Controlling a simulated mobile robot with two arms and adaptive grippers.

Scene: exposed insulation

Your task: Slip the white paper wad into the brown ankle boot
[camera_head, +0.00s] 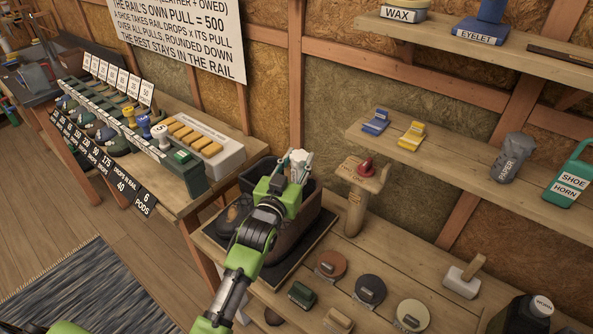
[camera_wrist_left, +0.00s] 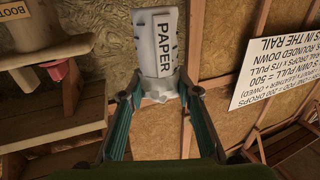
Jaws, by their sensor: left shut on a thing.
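My left gripper (camera_head: 296,163) is shut on the white paper wad (camera_head: 299,157), held up above the workbench. In the left wrist view the wad (camera_wrist_left: 158,45), with a PAPER label, sits between the fingertips (camera_wrist_left: 160,90). My right gripper is not in view.
Round tins and brushes (camera_head: 330,263) lie on the bench front. A grey PAPER wad (camera_head: 512,158) stands on the right shelf.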

